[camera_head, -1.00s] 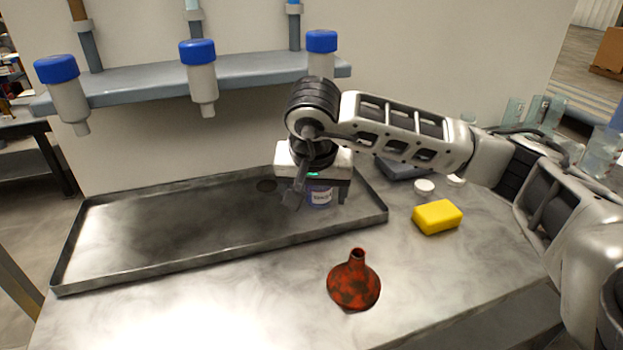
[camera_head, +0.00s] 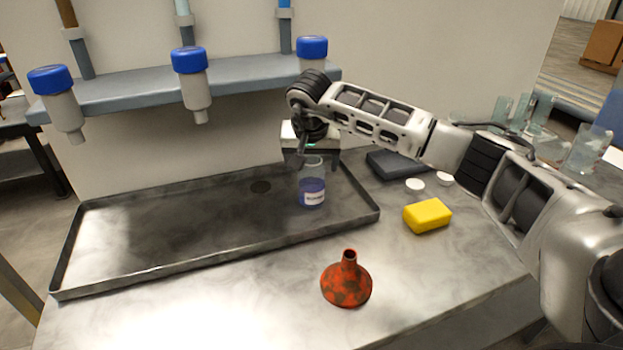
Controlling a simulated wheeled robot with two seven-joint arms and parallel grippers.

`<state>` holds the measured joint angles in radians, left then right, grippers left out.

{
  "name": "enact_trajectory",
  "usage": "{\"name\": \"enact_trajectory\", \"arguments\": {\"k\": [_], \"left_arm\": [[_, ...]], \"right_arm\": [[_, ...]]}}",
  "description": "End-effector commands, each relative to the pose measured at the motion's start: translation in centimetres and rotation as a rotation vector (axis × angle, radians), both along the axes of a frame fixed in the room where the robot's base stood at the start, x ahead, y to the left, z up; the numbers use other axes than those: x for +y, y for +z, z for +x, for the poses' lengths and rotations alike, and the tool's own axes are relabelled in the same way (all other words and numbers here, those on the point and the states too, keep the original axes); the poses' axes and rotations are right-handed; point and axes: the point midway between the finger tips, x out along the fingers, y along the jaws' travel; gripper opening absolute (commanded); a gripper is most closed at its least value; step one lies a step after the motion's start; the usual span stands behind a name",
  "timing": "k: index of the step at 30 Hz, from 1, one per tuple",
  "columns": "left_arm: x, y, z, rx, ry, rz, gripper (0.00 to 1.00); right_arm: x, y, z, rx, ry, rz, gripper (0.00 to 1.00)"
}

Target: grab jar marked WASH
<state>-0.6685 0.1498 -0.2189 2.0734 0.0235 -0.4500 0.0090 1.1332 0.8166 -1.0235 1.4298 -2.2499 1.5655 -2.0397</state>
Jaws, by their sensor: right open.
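A clear glass jar (camera_head: 312,184) with blue-purple liquid and a white label stands upright in the right part of the metal tray (camera_head: 130,267). The label's print is too small to read for certain. My right gripper (camera_head: 305,160) is open just above and behind the jar, its fingers near the jar's rim. I cannot tell whether they touch it. My left gripper is not in view.
A red-brown funnel (camera_head: 346,283) and a yellow sponge (camera_head: 427,216) lie on the bench in front and to the right. Small white caps (camera_head: 415,184) and a dark flat object (camera_head: 390,163) are beyond. Blue-capped filter holders (camera_head: 193,82) hang from a shelf above the tray.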

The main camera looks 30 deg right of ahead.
Motion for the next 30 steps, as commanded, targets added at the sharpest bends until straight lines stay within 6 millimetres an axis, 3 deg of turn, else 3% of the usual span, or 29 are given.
{"name": "enact_trajectory", "arguments": {"k": [11,16,18,30], "left_arm": [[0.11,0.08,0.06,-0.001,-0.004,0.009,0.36],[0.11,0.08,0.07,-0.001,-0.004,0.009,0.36],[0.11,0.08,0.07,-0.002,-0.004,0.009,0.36],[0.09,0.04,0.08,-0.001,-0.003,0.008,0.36]], "right_arm": [[-0.24,-0.97,0.41,-0.004,0.000,0.001,0.73],[-0.25,-0.97,0.39,-0.004,0.000,0.000,0.26],[-0.25,-0.91,0.41,-0.005,-0.001,0.001,0.19],[-0.16,-0.69,0.25,-0.005,-0.001,0.001,0.20]]}}
